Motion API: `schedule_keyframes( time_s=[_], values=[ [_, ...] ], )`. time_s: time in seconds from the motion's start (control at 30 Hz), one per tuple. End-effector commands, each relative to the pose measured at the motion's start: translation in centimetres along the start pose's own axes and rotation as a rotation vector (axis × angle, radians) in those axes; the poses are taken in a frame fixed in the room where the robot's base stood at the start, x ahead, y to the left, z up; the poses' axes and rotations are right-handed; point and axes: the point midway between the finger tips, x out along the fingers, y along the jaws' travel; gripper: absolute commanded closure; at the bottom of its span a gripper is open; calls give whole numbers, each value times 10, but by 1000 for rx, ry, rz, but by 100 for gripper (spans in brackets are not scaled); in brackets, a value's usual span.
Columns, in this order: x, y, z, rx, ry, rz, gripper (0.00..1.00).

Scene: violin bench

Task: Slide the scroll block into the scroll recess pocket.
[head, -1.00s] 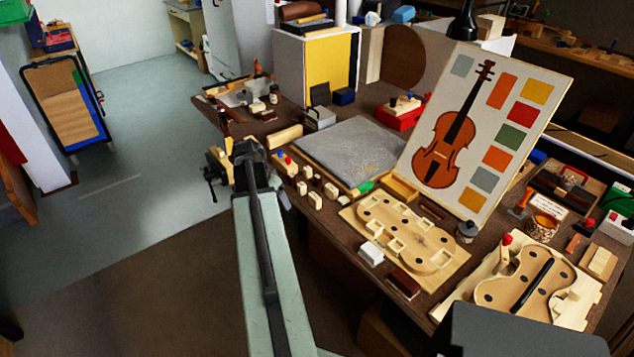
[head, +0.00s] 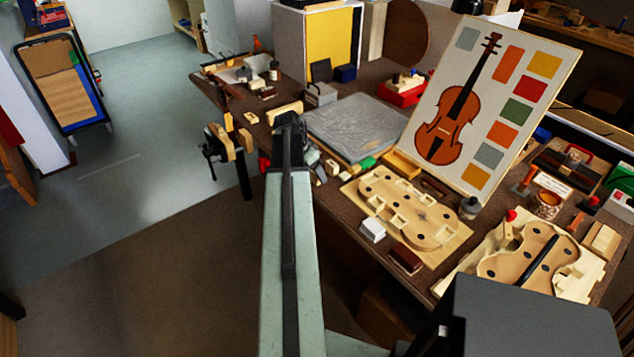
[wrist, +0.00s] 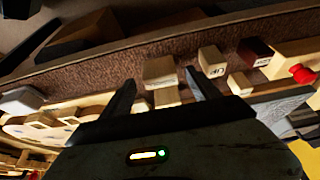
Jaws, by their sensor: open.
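Several small pale wooden blocks stand near the front bench edge. In the head view a few of them (head: 332,168) show beside my arm, and the arm hides others. In the wrist view my gripper (wrist: 160,77) is open, with a pale block (wrist: 159,71) in line with the gap between its fingers. A second block (wrist: 167,97) shows just below that one. Contact with the fingers cannot be told. A block with a dark mark (wrist: 212,61) stands to the right. I cannot tell which is the scroll block. The violin-shaped wooden form with pockets (head: 408,212) lies to the right of my arm.
A grey slab (head: 355,126) lies behind the blocks, and a violin picture board (head: 490,105) stands behind the form. A white block (head: 372,230) and a dark red block (head: 406,258) lie by the form's front edge. A vise (head: 222,143) projects at the bench's left end.

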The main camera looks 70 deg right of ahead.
Motion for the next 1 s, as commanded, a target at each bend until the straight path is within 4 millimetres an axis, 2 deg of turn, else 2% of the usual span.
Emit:
schedule_keyframes(
  time_s=[0.03, 0.1, 0.3, 0.33, 0.5, 0.57, 0.83, 1.0],
  values=[
    [17, 0, 3, 1, 0, 0, 29],
    [23, 0, 2, 0, 0, 0, 29],
    [19, 0, 0, 0, 0, 0, 29],
    [19, 0, 0, 0, 0, 0, 32],
    [19, 1, 0, 1, 0, 0, 79],
    [19, 1, -1, 1, 0, 0, 93],
    [18, 1, -1, 1, 0, 0, 93],
    [4, 0, -5, -2, 0, -1, 93]
  ],
)
